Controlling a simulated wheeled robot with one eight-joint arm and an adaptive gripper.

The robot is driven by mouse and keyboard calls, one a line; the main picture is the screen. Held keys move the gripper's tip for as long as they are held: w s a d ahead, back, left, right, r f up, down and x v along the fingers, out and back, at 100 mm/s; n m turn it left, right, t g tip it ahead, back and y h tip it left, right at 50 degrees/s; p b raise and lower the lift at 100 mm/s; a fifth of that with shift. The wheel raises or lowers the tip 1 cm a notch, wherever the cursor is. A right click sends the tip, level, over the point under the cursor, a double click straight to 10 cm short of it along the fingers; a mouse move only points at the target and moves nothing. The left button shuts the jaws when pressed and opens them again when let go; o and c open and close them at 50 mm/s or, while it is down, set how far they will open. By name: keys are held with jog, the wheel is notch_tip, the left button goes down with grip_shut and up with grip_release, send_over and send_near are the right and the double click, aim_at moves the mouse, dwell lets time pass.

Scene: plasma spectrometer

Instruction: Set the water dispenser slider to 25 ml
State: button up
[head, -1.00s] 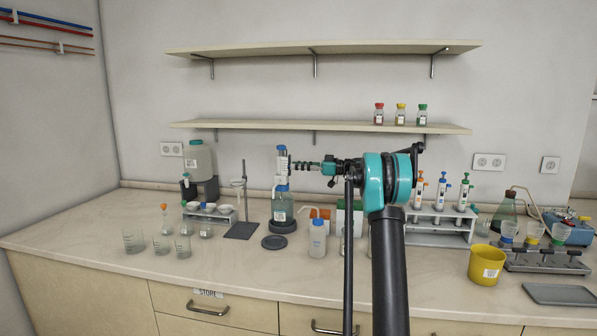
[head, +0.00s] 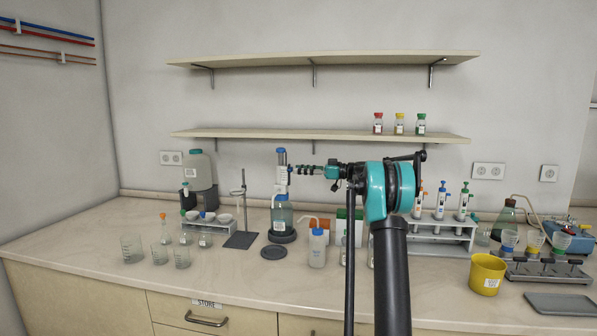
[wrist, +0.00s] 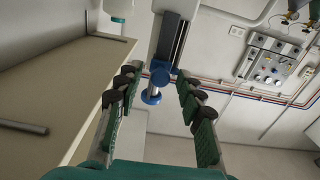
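The water dispenser is a clear bottle (head: 282,216) on a dark round base, topped by an upright white pump column with a blue cap (head: 281,151). My gripper (head: 291,170) reaches in from the right at the height of the white column. In the wrist view the gripper (wrist: 158,82) is open, with a finger on each side of the dispenser's blue parts. The grey column with a dark slot (wrist: 172,40) and a blue round knob (wrist: 151,96) show between the fingers. Whether a finger touches them is unclear. The scale marks are not readable.
A stand with a clamp (head: 241,212), a large bottle (head: 200,172) and several beakers stand to the left. A white wash bottle (head: 317,248) stands close below my arm. A pipette rack (head: 440,222) and yellow container (head: 487,273) are right. A shelf (head: 320,132) hangs above.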

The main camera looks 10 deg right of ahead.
jog(key=v, duration=1)
jog(key=shift+d, duration=0.35)
jog(key=shift+s, duration=0.1)
